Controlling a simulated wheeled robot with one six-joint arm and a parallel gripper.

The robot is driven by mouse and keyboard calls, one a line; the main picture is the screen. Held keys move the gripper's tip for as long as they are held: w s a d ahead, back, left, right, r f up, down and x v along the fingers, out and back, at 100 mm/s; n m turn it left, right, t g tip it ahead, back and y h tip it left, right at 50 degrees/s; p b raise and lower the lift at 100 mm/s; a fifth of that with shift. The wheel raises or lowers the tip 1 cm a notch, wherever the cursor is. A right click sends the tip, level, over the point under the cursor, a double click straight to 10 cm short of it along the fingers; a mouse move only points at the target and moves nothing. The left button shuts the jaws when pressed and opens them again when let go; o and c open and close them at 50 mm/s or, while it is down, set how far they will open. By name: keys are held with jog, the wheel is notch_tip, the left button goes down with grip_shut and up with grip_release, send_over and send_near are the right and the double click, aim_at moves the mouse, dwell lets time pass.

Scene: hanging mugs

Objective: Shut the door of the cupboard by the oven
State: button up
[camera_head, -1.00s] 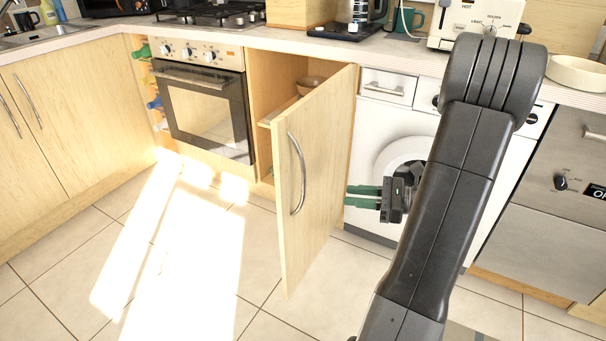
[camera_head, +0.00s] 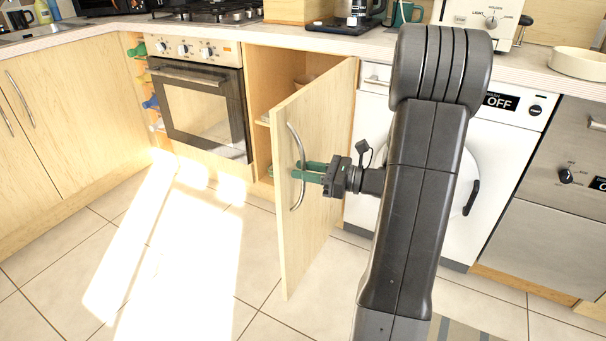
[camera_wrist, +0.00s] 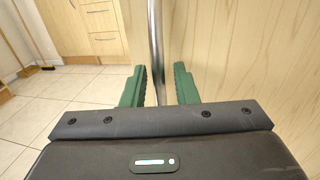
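The cupboard (camera_head: 273,92) beside the oven (camera_head: 205,110) stands open. Its pale wooden door (camera_head: 318,190) is swung out over the floor, with its outer face and a curved metal handle (camera_head: 300,150) in view. The handle also shows upright in the wrist view (camera_wrist: 156,40). My gripper (camera_head: 308,172) is at the handle, in front of the door face. In the wrist view its green fingers (camera_wrist: 159,88) are apart, one on each side of the handle bar, with gaps visible. The door face lies close to the right finger.
The washing machine (camera_head: 486,175) is behind my arm, right of the door. The worktop (camera_head: 375,45) runs above the units. A bowl inside the cupboard is mostly hidden by the door. The tiled floor (camera_head: 200,270) left of the door is clear.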

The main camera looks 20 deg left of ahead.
jog(key=shift+a, duration=0.35)
grip_shut()
jog(key=shift+s, duration=0.1)
